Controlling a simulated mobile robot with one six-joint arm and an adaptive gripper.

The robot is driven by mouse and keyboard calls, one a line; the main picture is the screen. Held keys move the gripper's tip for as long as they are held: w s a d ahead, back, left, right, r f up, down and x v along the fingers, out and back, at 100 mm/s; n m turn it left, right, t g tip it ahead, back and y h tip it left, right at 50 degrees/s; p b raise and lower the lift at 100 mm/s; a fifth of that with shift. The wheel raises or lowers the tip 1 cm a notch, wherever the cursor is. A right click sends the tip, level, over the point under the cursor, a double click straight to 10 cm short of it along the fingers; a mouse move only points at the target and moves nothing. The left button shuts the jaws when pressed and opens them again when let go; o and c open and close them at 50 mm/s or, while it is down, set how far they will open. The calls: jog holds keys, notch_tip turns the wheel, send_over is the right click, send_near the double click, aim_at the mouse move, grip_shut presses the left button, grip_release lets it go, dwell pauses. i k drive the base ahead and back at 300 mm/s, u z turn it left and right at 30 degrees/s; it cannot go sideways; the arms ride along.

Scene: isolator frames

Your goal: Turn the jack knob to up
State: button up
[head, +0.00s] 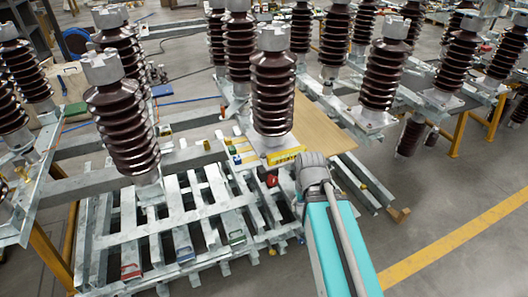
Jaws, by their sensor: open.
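A small red round part (271,180) sits on the metal frame just left of my arm's end. It may be the jack knob, but it is too small to tell this or which way it is turned. My teal arm rises from the bottom edge and ends in a grey ribbed joint, right of the red part and close to the yellow label (286,156). No gripper fingers can be made out; the gripper seems hidden beyond or below the arm.
A brown ribbed insulator (273,90) stands directly behind the yellow label, and another insulator (122,125) stands to the left. Stacked galvanized bars (165,232) fill the lower left. Open grey floor (440,215) with a yellow line lies to the right.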

aim_at(272, 180)
jog(key=z, duration=0.5)
jog(key=k, duration=0.85)
jog(key=u, duration=0.5)
